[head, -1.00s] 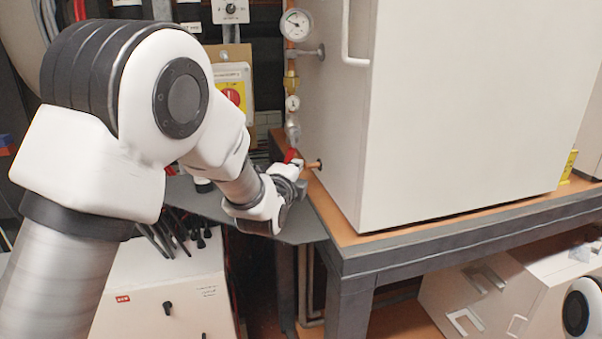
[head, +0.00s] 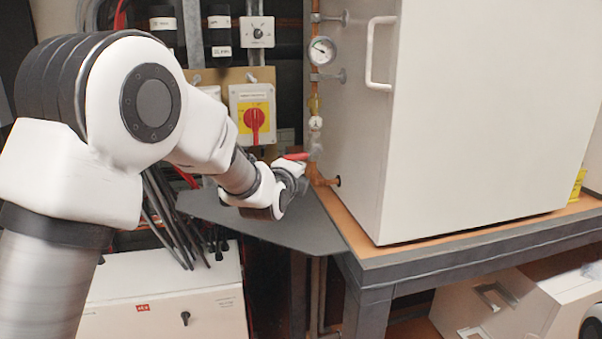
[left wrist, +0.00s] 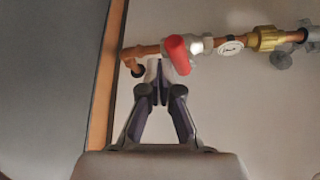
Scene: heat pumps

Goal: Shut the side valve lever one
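The side valve has a red lever (head: 297,156) on the copper pipe beside the white cabinet. In the head view the lever sticks out to the left from the valve body (head: 315,150). In the left wrist view the red lever (left wrist: 177,54) is seen nearly end-on, just beyond my fingertips. My left gripper (head: 300,184) is just below the lever in the head view. In the left wrist view its fingers (left wrist: 160,92) converge and look shut, with the lever outside them. Whether they touch it I cannot tell. My right gripper is out of view.
The white cabinet (head: 470,120) stands right of the pipe on a grey-edged bench (head: 480,247). A pressure gauge (head: 322,50) sits above the valve. A red rotary switch (head: 254,119) is on the wall behind. A grey shelf plate (head: 270,222) lies under my gripper.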

